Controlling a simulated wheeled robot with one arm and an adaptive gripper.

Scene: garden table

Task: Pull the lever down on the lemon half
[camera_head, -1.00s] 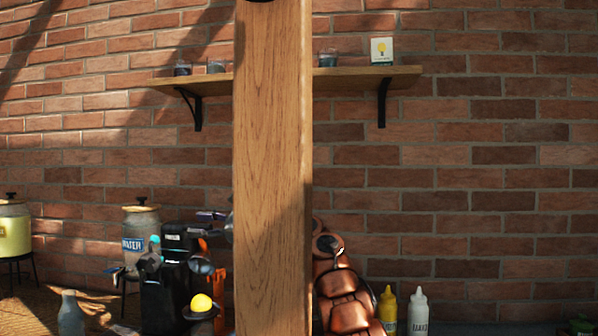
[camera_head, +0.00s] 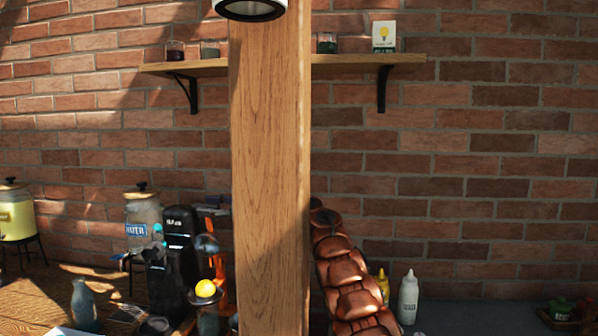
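A yellow lemon half (camera_head: 205,288) sits cut side hidden on a dark round holder (camera_head: 204,299) at the lower left, left of a wooden post. A grey rounded part (camera_head: 207,243) hangs above it, with a clear gap between. Orange upright parts (camera_head: 218,275) stand behind and beside the lemon; they look like the frame of a juicer. Which part is the lever I cannot tell, as the area is small and dark.
A thick wooden post (camera_head: 270,180) blocks the middle. A shelf (camera_head: 370,60) hangs above.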

